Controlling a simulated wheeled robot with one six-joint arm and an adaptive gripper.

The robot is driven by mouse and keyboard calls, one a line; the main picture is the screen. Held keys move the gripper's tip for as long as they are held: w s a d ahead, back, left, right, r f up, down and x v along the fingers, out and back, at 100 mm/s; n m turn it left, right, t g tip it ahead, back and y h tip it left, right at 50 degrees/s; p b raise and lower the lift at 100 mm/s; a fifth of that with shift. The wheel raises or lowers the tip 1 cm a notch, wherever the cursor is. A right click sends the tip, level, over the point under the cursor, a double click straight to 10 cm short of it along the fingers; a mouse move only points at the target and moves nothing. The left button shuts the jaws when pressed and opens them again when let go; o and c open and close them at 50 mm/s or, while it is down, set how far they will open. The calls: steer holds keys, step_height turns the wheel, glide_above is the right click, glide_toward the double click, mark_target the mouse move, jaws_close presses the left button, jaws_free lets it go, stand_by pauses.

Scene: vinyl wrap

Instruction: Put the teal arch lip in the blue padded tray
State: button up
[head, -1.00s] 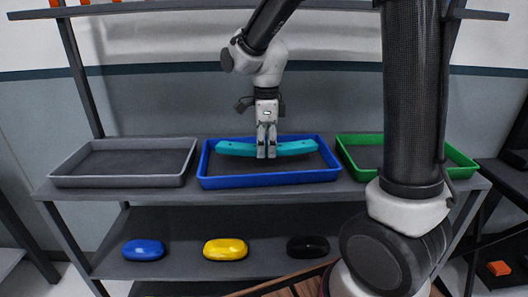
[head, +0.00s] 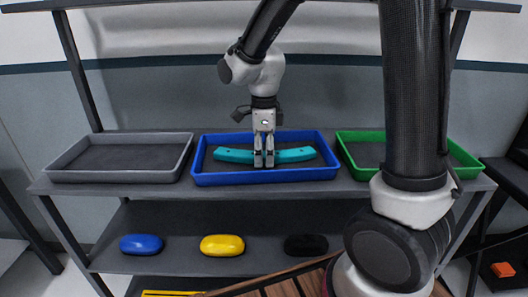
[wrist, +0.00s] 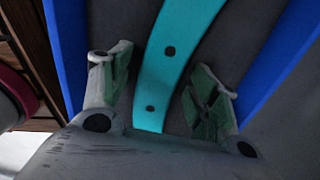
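The teal arch lip (head: 296,155) lies inside the blue padded tray (head: 200,179) on the shelf top, within its walls. It is a curved bar with dark holes, and it also shows in the wrist view (wrist: 172,50). My gripper (head: 264,163) is over the middle of the arch lip. In the wrist view my gripper (wrist: 162,90) has its fingers apart, one on each side of the arch lip, with gaps between them and it. The blue tray's walls (wrist: 65,55) run along both sides there.
A grey tray (head: 60,176) stands to the left and a green tray (head: 468,160) to the right, partly behind my arm. The lower shelf holds a blue block (head: 141,244), a yellow block (head: 222,245) and a black block (head: 306,245). An upper shelf runs above.

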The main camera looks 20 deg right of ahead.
mark_target(264, 153)
step_height(264, 153, up, 8)
steer(key=shift+f, duration=0.2)
steer(key=shift+s+d+r, duration=0.1)
steer(key=shift+d+r, duration=0.1)
steer(key=shift+r, duration=0.05)
steer(key=s+d+r+n+t, duration=0.2)
steer(key=s+d+n, duration=0.5)
steer(key=s+n, duration=0.2)
steer(key=s+d+r+n+t, duration=0.2)
steer(key=s+d+r+n, duration=0.1)
steer(key=s+d+n, duration=0.4)
steer(key=s+n, duration=0.3)
steer(key=n, duration=0.2)
steer(key=shift+d+r+n, duration=0.25)
steer(key=shift+r+n, duration=0.05)
steer(key=shift+r, duration=0.05)
steer(key=shift+w, duration=0.1)
